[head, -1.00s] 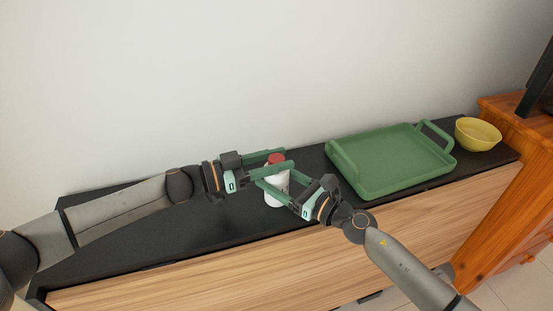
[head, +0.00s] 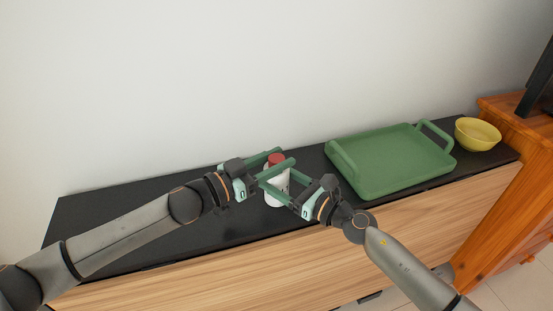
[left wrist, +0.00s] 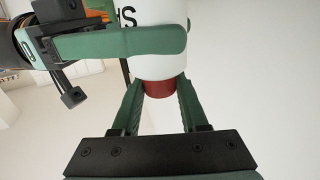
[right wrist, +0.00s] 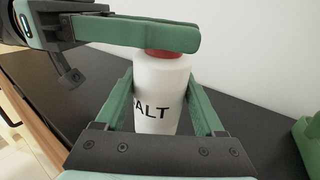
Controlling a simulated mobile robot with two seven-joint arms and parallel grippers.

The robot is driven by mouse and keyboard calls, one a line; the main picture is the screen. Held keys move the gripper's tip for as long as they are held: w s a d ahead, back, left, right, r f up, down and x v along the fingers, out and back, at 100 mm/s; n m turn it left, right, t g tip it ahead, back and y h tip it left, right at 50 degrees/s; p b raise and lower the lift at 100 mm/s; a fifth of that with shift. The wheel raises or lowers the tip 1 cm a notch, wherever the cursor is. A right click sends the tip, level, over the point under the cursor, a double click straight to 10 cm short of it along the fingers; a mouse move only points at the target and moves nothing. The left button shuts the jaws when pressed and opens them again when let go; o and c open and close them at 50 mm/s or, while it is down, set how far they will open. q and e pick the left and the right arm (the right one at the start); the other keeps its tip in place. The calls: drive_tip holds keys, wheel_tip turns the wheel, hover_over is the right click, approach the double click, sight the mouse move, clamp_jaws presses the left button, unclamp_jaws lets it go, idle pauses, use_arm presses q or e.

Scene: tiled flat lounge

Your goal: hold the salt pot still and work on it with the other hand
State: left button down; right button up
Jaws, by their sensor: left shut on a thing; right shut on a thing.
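The salt pot (head: 276,197) is a white cylinder with a red lid (head: 275,158), standing upright on the black top. My right gripper (head: 277,179) is shut on its white body; in the right wrist view the body (right wrist: 158,85) with dark lettering sits between the fingers. My left gripper (head: 284,159) is shut on the red lid, coming in from the left above the right fingers. In the left wrist view the lid (left wrist: 159,88) is between the left fingertips, and a right finger crosses the body. The fingers hide parts of the pot.
A green tray (head: 374,189) with raised handles stands to the right on the black top (head: 140,215), with a yellow bowl (head: 478,134) beyond it. A white wall (head: 200,80) rises behind. An orange-brown wooden cabinet (head: 510,190) stands at the right end.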

use_arm(q)
drive_tip(key=n+t+y, duration=0.2)
drive_tip(key=t+y, duration=0.1)
drive_tip(key=n+t+y, duration=0.1)
drive_tip(key=n, duration=0.1)
drive_tip(key=shift+s+d+r, duration=0.1)
drive_tip(key=shift+s+d, duration=0.05)
drive_tip(key=shift+d, duration=0.1)
drive_tip(key=shift+n+t+y, duration=0.9)
drive_tip(key=shift+y, duration=0.6)
drive_tip(key=shift+a, duration=0.1)
drive_tip(key=shift+a+n+y, duration=0.1)
drive_tip(key=shift+n+y, duration=0.2)
drive_tip(key=shift+y, duration=0.1)
drive_tip(key=shift+c, duration=2.1)
unclamp_jaws()
drive_tip(key=shift+a, duration=0.1)
drive_tip(key=v, duration=0.7)
drive_tip(key=shift+s, duration=0.15)
